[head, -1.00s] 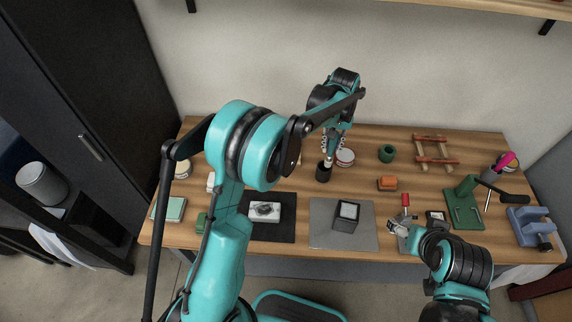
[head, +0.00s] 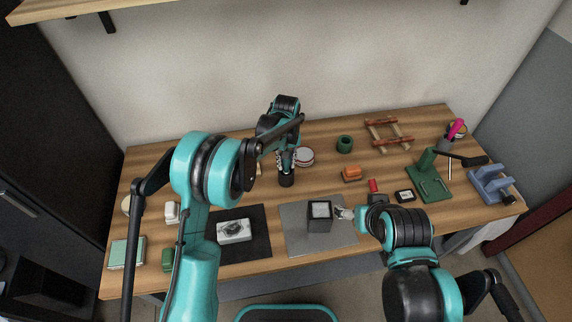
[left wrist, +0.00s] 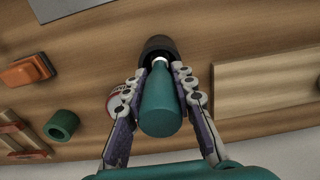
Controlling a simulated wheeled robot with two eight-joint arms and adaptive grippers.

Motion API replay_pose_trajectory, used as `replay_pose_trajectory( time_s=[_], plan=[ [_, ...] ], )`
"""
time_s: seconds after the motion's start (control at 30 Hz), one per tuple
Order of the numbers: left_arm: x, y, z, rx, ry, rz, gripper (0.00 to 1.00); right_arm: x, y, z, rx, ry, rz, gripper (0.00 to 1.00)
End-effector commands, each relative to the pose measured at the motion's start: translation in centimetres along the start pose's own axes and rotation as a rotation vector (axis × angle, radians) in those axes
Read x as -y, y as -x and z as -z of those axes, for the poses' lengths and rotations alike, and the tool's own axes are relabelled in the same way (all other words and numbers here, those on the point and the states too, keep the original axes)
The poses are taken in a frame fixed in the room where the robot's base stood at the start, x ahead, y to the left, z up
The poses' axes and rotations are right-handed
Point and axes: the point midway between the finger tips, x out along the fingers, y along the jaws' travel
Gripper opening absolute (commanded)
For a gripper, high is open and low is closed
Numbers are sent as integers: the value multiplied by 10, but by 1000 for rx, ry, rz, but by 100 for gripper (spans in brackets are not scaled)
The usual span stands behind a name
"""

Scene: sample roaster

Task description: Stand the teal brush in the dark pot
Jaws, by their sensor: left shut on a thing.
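The teal brush (left wrist: 160,108) is between the fingers of my left gripper (left wrist: 161,100), which is shut on it. Its pale collar points at the mouth of the dark pot (left wrist: 158,46). In the head view my left gripper (head: 286,158) is right above the dark pot (head: 286,181), which stands upright on the table. The brush's lower end is hidden, so I cannot tell how deep it sits in the pot. My right gripper (head: 344,213) is beside a dark box on the grey mat; its jaws are too small to read.
A round tin (head: 304,156) stands close beside the pot. A green ring (head: 344,144), an orange block (head: 351,173) and a wooden rack (head: 388,134) are to the right. The dark box (head: 319,216) sits on the grey mat (head: 294,240).

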Motion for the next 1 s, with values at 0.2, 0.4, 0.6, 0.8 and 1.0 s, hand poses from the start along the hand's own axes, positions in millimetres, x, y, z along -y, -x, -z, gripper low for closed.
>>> replay_pose_trajectory(
  time_s=[0.2, 0.4, 0.6, 0.8, 1.0],
  plan=[
    [0, -1, 0, 0, 0, 0, 0, 0, 0, 0, 0, 0, 0, 77],
    [0, -4, 0, 0, 0, 0, 36, 0, -2, -2, 0, 0, 0, 77],
    [0, -4, 0, 0, 0, 0, 46, 0, -2, -1, 0, 0, 0, 77],
    [0, 0, 0, 0, 0, 0, 46, 0, 0, 0, 0, 0, 0, 77],
    [0, 32, 0, 0, 0, 0, 46, 0, 10, 7, 0, 0, 0, 77]
  ],
)
